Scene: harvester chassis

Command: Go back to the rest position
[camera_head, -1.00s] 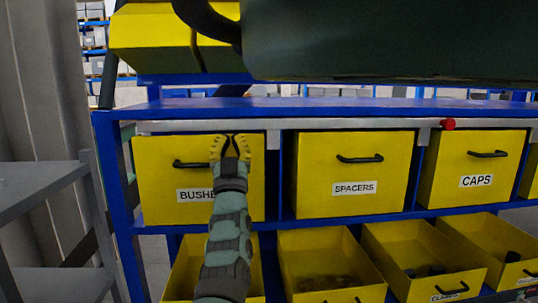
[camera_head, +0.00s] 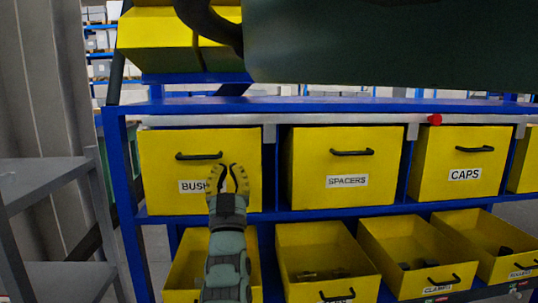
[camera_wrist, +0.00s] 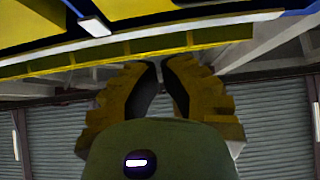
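My gripper (camera_head: 228,178) has yellow fingers and points up in front of the yellow bushings drawer (camera_head: 152,160), covering part of its label. The fingers are bowed with a small gap between the tips, and nothing shows between them. In the wrist view my gripper (camera_wrist: 162,70) also shows a narrow gap between its yellow fingers and holds nothing. The drawer's black handle (camera_head: 198,156) is above and left of the fingertips, apart from them.
The spacers drawer (camera_head: 310,170) and caps drawer (camera_head: 440,150) stand to the right, closed. Open yellow bins (camera_head: 300,240) with dark parts sit below on the blue rack (camera_head: 125,190). A grey shelf (camera_head: 40,180) stands at left. A dark green mass (camera_head: 390,45) hangs across the top.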

